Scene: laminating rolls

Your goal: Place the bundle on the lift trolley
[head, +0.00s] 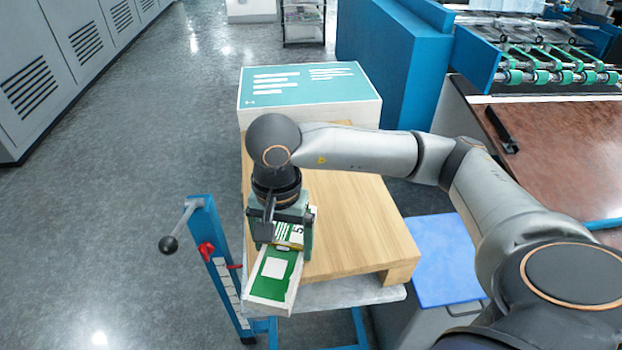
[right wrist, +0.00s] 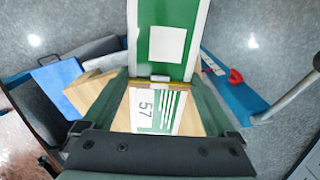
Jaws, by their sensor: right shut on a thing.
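The bundle (head: 273,268) is a long green and white pack with a blank white square and a label with stripes; it also shows in the right wrist view (right wrist: 165,45), where the label reads 57. My right gripper (head: 285,237) points down and is shut across the bundle, a finger on each side. The lift trolley (head: 345,294) has a grey top and blue frame, and carries a wooden pallet (head: 365,225). The bundle is at the pallet's front left corner, its near end reaching over the trolley's edge. I cannot tell whether it touches the pallet. My left gripper is out of view.
A white and teal box (head: 310,90) stands at the pallet's far end. The trolley's blue post with a lever handle (head: 180,228) rises at the left. A blue-lidded bin (head: 445,260) and a brown-topped machine (head: 570,140) are at the right. Open floor lies left.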

